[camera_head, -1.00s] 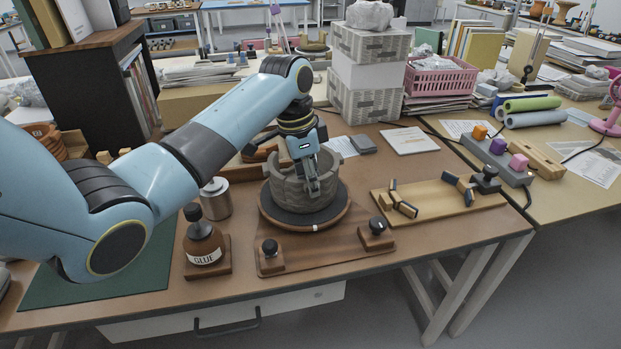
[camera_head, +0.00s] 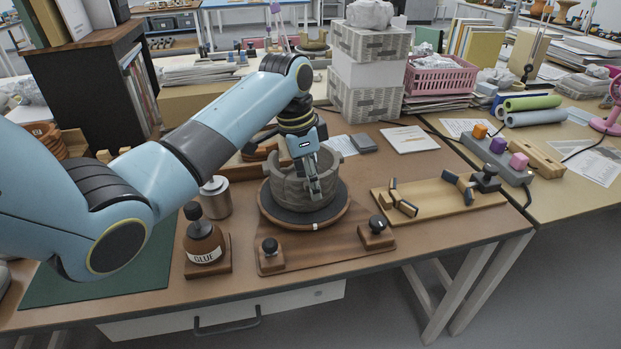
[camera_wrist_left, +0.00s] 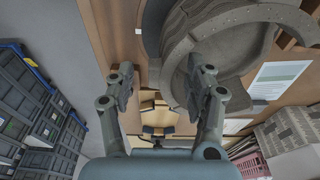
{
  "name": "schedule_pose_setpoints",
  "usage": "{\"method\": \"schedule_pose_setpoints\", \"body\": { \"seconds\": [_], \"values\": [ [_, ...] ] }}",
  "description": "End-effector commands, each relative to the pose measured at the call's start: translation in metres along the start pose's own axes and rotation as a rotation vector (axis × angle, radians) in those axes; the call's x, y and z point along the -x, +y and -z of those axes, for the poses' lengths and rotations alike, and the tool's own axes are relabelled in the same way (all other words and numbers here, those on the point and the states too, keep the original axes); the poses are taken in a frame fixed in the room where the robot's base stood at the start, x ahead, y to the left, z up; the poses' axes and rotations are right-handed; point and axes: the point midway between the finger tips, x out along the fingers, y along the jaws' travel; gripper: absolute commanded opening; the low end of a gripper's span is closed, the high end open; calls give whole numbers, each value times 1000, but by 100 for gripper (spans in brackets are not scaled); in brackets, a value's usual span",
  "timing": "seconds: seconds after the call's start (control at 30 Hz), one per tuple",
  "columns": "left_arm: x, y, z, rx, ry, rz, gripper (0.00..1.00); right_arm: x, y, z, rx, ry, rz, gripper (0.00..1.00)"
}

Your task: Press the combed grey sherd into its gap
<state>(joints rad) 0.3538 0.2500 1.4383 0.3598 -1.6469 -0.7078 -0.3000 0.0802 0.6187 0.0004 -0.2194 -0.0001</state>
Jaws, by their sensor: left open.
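The grey pot (camera_head: 297,187) stands on a dark round turntable (camera_head: 303,219) on a wooden base. It also shows in the left wrist view (camera_wrist_left: 262,52), with an open top and a thick rim. Fine combed lines mark the pot wall; I cannot tell the combed sherd apart from the rest of the wall, and the gap is not clear. My left gripper (camera_head: 314,190) is at the pot's near right side, pointing down. In the left wrist view its fingers (camera_wrist_left: 163,82) are spread apart, one overlapping the pot in the picture, with nothing visible held between them. My right gripper is not in view.
A glue bottle (camera_head: 204,240) and a metal canister (camera_head: 215,198) stand left of the turntable. Two dark knobs stand at the base's front corners. A wooden board (camera_head: 437,207) with small clamp-like pieces lies to the right. Boxes (camera_head: 367,75) and a pink basket (camera_head: 440,77) stand behind.

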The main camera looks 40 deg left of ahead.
Motion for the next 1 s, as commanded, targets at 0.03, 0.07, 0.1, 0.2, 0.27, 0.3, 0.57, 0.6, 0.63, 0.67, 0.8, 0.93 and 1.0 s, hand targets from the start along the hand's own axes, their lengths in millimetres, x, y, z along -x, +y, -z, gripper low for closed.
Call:
{"method": "schedule_pose_setpoints", "body": {
  "seconds": [0.03,0.07,0.1,0.2,0.27,0.3,0.57,0.6,0.63,0.67,0.8,0.93,1.0],
  "values": [
    [4,-1,0,0,1,2,54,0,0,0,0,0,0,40],
    [7,-1,0,-1,1,2,54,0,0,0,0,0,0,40],
    [12,-1,0,-1,1,3,54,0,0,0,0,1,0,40],
    [31,-1,0,-1,2,5,54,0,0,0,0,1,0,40],
    [45,-2,0,-2,2,5,54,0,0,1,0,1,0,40],
    [55,-2,0,-2,2,6,54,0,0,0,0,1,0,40],
    [104,-1,0,-1,1,4,54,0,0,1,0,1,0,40],
    [109,-1,0,-1,1,2,54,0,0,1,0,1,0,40],
    [112,-1,0,0,1,2,54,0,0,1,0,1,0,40],
    [114,0,0,0,1,1,54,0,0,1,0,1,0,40],
    [119,0,0,0,0,1,54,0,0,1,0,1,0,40],
    [119,0,0,0,0,0,54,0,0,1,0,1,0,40],
    [119,0,0,0,0,0,54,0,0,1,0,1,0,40]
  ]
}}
